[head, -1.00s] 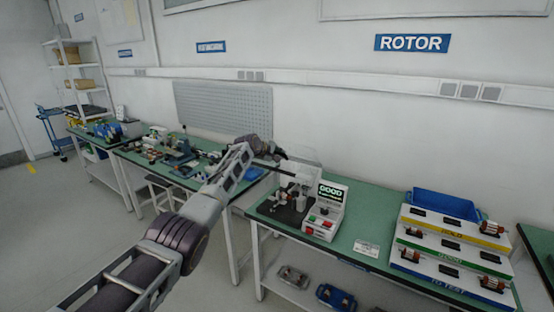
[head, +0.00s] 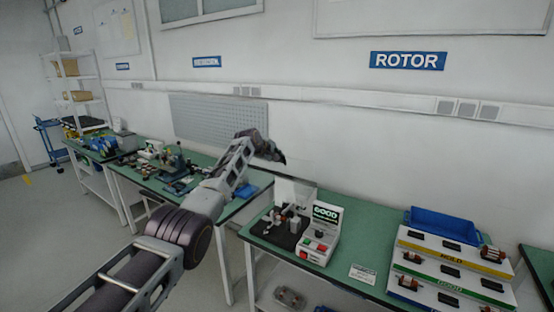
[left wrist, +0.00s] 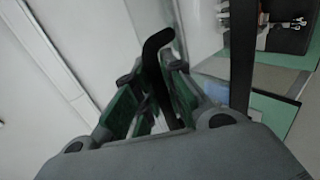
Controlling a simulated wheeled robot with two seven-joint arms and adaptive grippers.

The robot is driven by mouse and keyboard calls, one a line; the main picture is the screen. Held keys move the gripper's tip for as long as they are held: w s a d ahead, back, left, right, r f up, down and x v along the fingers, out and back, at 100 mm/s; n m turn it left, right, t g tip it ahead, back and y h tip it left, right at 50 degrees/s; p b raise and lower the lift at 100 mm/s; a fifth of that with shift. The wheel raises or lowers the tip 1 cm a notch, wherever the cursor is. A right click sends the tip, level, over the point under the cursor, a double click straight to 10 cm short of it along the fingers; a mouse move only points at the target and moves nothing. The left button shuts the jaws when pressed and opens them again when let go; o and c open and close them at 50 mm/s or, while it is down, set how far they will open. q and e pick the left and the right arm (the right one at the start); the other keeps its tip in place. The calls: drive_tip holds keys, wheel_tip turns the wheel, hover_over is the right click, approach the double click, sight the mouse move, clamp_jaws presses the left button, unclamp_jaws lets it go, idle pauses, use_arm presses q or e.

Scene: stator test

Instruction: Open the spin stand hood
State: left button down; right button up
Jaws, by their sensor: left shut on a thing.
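The spin stand (head: 318,235) is a white box with a lit GOOD screen and red and green buttons, on the green bench. Its clear hood (head: 293,190) shows faintly as a panel raised behind the dark work plate (head: 278,232). My left gripper (head: 277,154) is above and behind the stand, near the hood's top. In the left wrist view its green-padded fingers (left wrist: 152,95) are shut around a black curved piece (left wrist: 157,48), which looks like the hood's handle. A black bar (left wrist: 242,60) runs beside them. The exact grip is partly hidden. My right gripper is not in view.
A blue bin (head: 440,224) and white racks (head: 450,258) with rotors stand right of the spin stand. A small white card (head: 362,273) lies between them. Another cluttered bench (head: 165,185) is at the left. The wall is close behind the benches.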

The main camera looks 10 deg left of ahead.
use_arm(q)
drive_tip(key=shift+w+r, duration=0.2)
drive_tip(key=shift+w, duration=0.1)
drive_tip(key=shift+d, duration=0.1)
drive_tip(key=c, duration=1.8)
unclamp_jaws()
drive_tip(key=shift+o, duration=0.2)
drive_tip(key=shift+r, duration=0.1)
drive_tip(key=shift+s+r, duration=0.1)
drive_tip(key=shift+s, duration=0.1)
drive_tip(key=v, duration=1.1)
drive_tip(key=shift+a+r, duration=0.2)
drive_tip(key=shift+r, duration=0.1)
drive_tip(key=shift+s, duration=0.1)
